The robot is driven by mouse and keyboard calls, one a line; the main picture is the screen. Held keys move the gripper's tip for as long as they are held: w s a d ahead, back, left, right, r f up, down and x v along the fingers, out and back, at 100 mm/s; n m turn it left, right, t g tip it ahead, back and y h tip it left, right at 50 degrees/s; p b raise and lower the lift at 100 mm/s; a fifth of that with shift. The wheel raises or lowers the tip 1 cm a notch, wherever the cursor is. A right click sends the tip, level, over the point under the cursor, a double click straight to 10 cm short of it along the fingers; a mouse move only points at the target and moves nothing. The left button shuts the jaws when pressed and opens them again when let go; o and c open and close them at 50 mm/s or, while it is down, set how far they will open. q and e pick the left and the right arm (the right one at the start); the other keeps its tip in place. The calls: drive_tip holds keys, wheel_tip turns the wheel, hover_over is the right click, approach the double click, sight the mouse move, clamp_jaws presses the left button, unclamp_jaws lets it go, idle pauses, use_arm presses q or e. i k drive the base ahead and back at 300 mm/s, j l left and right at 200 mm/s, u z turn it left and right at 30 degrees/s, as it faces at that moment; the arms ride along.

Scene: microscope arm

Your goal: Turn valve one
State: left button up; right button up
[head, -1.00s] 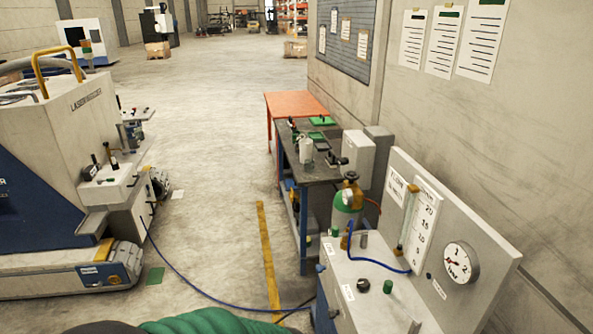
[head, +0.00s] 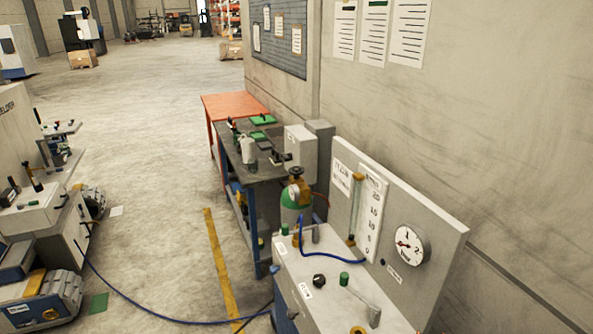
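A light grey bench panel (head: 293,274) stands at the lower right. On its top are a black round knob (head: 319,280), a green knob (head: 344,279) and a grey lever-like part (head: 363,304). A small white label (head: 305,291) lies beside the black knob. I cannot read which control is valve one. The upright back panel (head: 440,225) carries a round gauge (head: 409,245) and a scale with a vertical tube (head: 356,208). A blue hose (head: 303,240) runs on the bench by the tube. Neither gripper is in view.
A green gas cylinder (head: 294,205) and a dark worktable (head: 262,169) stand behind the bench, with an orange table (head: 235,106) farther back. A grey machine (head: 40,215) stands at left. A blue hose (head: 150,316) crosses the floor beside a yellow line (head: 221,265).

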sight(295, 170)
drive_tip(key=i+j, duration=0.55)
drive_tip(key=i, duration=0.15)
drive_tip(key=i+j, duration=1.15)
drive_tip(key=i, duration=0.25)
